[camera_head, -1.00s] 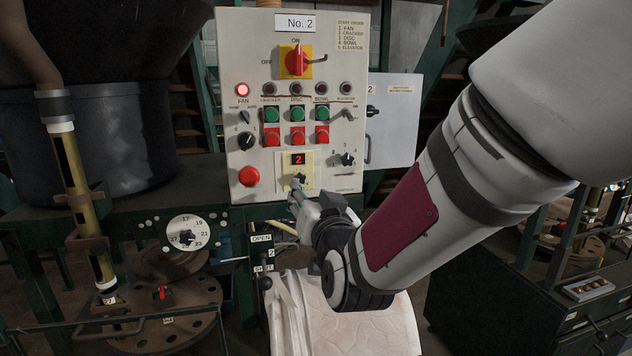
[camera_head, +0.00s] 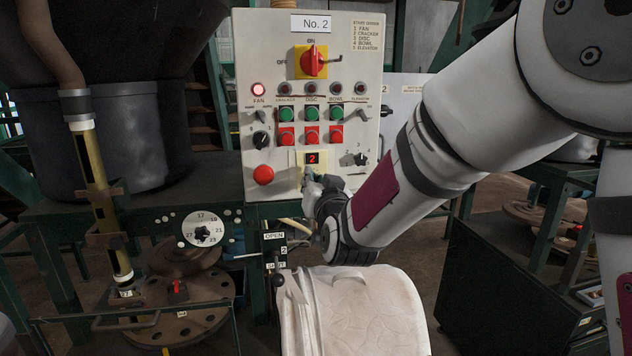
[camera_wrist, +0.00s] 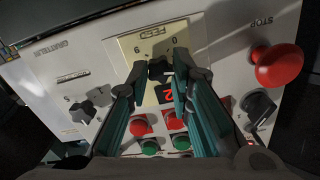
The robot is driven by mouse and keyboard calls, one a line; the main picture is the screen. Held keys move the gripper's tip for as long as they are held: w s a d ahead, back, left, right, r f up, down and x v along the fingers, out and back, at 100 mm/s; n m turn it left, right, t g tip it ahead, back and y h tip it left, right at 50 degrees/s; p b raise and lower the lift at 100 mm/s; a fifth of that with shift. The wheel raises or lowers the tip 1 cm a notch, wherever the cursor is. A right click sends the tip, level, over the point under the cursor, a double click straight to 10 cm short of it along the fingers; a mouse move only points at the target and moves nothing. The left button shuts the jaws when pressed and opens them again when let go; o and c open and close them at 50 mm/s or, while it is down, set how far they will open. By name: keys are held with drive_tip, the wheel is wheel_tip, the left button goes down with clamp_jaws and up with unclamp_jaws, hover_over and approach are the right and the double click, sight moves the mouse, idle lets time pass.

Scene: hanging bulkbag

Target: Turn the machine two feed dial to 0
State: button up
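The machine two feed dial is a small black knob (camera_wrist: 160,68) on a cream plate (camera_wrist: 150,42) marked FEED, on the grey No. 2 control panel (camera_head: 262,50). The wrist view shows the panel upside down. A red digit display (camera_head: 312,158) next to the dial reads 2. My gripper (camera_head: 310,181) is at the cream plate and largely hides the dial in the head view. In the wrist view my gripper (camera_wrist: 160,70) is open, one finger on each side of the knob. Small gaps seem to show beside the knob; contact is not clear.
Red and green buttons (camera_head: 311,114) sit above the display. A red stop button (camera_head: 263,175) and a black selector (camera_head: 261,140) are at its left, another selector (camera_head: 360,159) at its right. A pale bulk bag (camera_head: 350,310) hangs below my wrist.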

clamp_jaws()
drive_tip(key=shift+n, duration=0.4)
drive_tip(key=n, duration=1.1)
drive_tip(key=shift+s+a, duration=0.1)
idle(0.4)
drive_tip(key=o, duration=0.7)
unclamp_jaws()
drive_tip(key=shift+o, duration=0.2)
